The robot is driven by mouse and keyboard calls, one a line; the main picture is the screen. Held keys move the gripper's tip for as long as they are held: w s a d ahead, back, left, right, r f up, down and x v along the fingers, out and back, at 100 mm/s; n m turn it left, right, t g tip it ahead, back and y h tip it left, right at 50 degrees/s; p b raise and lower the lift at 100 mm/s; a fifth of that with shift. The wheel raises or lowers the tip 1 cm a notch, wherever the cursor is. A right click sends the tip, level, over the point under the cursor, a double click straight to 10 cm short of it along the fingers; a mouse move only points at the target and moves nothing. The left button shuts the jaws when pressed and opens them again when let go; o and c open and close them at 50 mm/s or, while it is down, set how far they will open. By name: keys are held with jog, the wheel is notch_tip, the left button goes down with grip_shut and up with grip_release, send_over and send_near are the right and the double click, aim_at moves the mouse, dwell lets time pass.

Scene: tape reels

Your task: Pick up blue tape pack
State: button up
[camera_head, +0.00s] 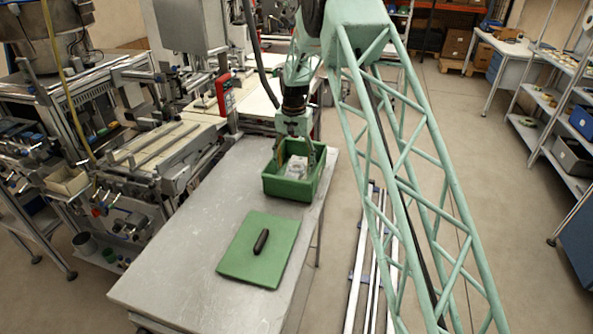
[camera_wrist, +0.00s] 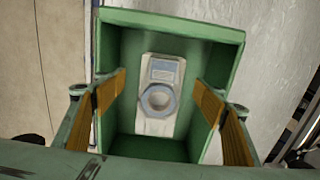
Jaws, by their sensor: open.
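The tape pack (camera_wrist: 160,96) lies in a green bin (camera_wrist: 170,20) in the wrist view. It is a pale backing with a blue-grey ring and a bluish label at its top. In the head view the pack (camera_head: 297,168) is a small whitish shape inside the bin (camera_head: 287,188), partly hidden by my gripper. My gripper (camera_head: 297,150) points down over the bin. In the wrist view its two fingers with orange-brown pads (camera_wrist: 162,88) are spread wide, one on each side of the pack, with nothing between them. The exact height above the pack is hard to tell.
The bin's walls rise close around the fingers. The bin stands at the far end of a grey table (camera_head: 180,262). A green panel with a black handle (camera_head: 260,241) lies nearer on it. Machinery (camera_head: 150,160) lines the left. The table's left front is clear.

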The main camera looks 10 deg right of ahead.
aim_at(293, 173)
jog(key=shift+w+a+f, duration=0.1)
jog(key=shift+f, duration=0.95)
jog(key=shift+a+f, duration=0.1)
jog(key=shift+f, duration=0.95)
jog(key=shift+c, duration=0.9)
jog(key=c, duration=1.1)
